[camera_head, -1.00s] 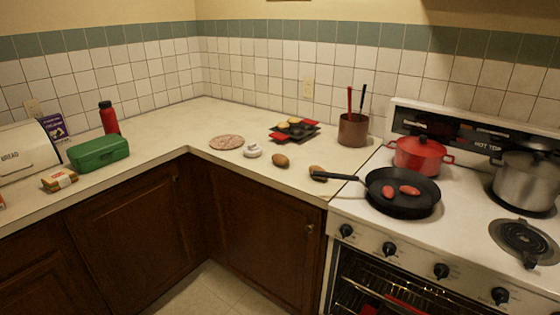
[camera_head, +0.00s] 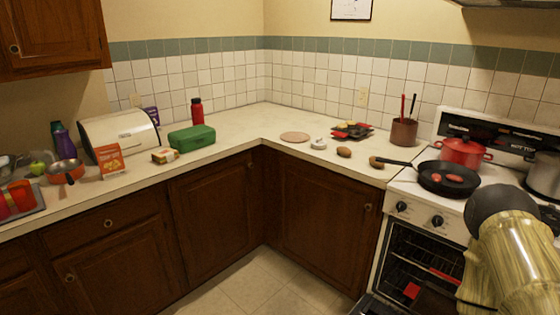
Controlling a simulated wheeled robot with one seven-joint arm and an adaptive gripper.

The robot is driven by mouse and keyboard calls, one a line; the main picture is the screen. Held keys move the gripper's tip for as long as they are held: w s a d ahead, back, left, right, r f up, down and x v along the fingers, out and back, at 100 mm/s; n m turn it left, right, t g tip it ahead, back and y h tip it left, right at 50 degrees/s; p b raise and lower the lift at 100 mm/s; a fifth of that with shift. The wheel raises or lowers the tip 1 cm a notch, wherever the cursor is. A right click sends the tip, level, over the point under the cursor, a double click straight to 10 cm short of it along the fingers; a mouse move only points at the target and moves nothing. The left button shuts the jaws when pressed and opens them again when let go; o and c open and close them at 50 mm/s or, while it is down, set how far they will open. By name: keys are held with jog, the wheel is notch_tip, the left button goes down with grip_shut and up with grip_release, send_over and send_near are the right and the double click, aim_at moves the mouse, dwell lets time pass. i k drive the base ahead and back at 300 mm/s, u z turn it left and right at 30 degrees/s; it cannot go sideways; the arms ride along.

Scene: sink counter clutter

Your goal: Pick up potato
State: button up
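A brown, potato-like object (camera_head: 344,152) lies on the counter near its front edge, right of a small white item. A second brown, rounded object (camera_head: 376,162) lies further right, at the end of the frying pan's handle. I cannot tell for sure which of them is the potato. Part of my arm shows at the lower right, in front of the stove. My gripper is not in view.
A black frying pan (camera_head: 448,179) with red pieces sits on the stove, its handle reaching over the counter. A red pot (camera_head: 464,152) and a utensil crock (camera_head: 404,133) stand behind. A green box (camera_head: 191,138) and bread box (camera_head: 120,137) stand left. The corner counter has bare room.

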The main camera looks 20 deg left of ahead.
aim_at(344, 152)
jog(key=u, duration=1.4)
jog(key=i, duration=1.5)
jog(key=z, duration=0.5)
jog(key=i, duration=0.9)
jog(key=z, duration=0.9)
